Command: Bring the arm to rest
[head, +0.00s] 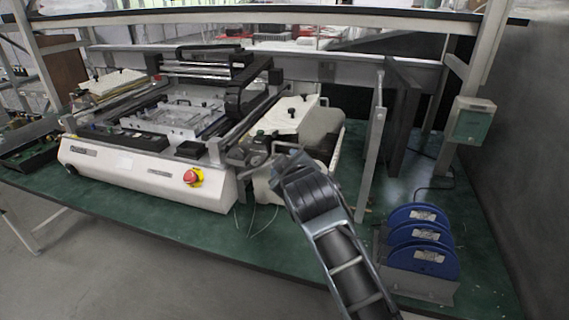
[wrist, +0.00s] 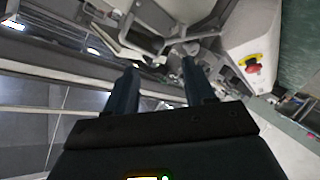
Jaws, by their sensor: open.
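My arm (head: 340,255) reaches up from the bottom of the head view, over the front edge of the green bench. Its dark wrist end is near the right front corner of the white machine. The fingers are hard to make out there. In the wrist view my gripper (wrist: 160,68) shows two dark fingers spread apart with nothing between them. It is open and empty. The view beyond the fingers is tilted, and I cannot tell how far the gripper is from the machine.
A white machine (head: 150,178) with a red and yellow stop button (head: 193,177) stands on the green bench (head: 285,245). Blue discs (head: 420,235) stand in a grey holder (head: 415,287) at the right. A metal post (head: 372,150) rises behind my arm. Grey floor (head: 110,270) lies open at lower left.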

